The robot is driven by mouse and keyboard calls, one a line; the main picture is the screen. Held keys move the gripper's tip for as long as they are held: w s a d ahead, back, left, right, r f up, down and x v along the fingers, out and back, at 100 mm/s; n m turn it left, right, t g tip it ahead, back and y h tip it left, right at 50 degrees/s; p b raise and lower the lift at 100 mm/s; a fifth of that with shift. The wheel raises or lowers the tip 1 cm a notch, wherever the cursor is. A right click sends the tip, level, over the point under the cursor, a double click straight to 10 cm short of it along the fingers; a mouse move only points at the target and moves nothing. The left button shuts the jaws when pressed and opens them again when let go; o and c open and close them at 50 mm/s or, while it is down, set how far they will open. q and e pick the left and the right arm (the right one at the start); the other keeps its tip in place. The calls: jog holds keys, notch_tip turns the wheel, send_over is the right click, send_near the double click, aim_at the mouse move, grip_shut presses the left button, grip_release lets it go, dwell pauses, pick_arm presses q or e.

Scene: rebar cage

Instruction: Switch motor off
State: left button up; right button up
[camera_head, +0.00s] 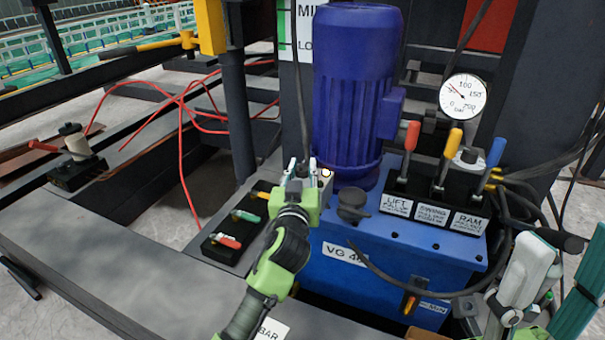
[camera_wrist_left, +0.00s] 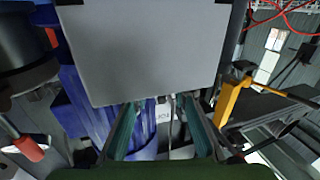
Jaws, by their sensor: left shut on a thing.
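The motor is a tall blue ribbed cylinder (camera_head: 352,90) standing on the blue power unit (camera_head: 385,258). The lever's lower end and any on/off marks are hidden. My right gripper (camera_head: 560,275) is at the lower right, its fingers apart with nothing seen between them.
Red, yellow and blue-handled levers (camera_head: 442,160) and a pressure gauge (camera_head: 463,97) stand right of the motor. A black panel with coloured handles (camera_head: 235,225) lies left of my left gripper. Black hoses run at the right. Red cables (camera_head: 180,105) hang at the left.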

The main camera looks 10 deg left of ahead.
pick_arm(q)
jog(key=shift+r+y, duration=0.1)
jog(key=shift+y, duration=0.3)
jog(key=o, duration=1.1)
jog(key=shift+w, duration=0.1)
jog(key=shift+s, duration=0.25)
jog(key=s, duration=0.3)
jog(key=s+d, duration=0.1)
jog(key=s, duration=0.7)
jog(key=shift+s+d, duration=0.25)
jog(key=shift+d, duration=0.1)
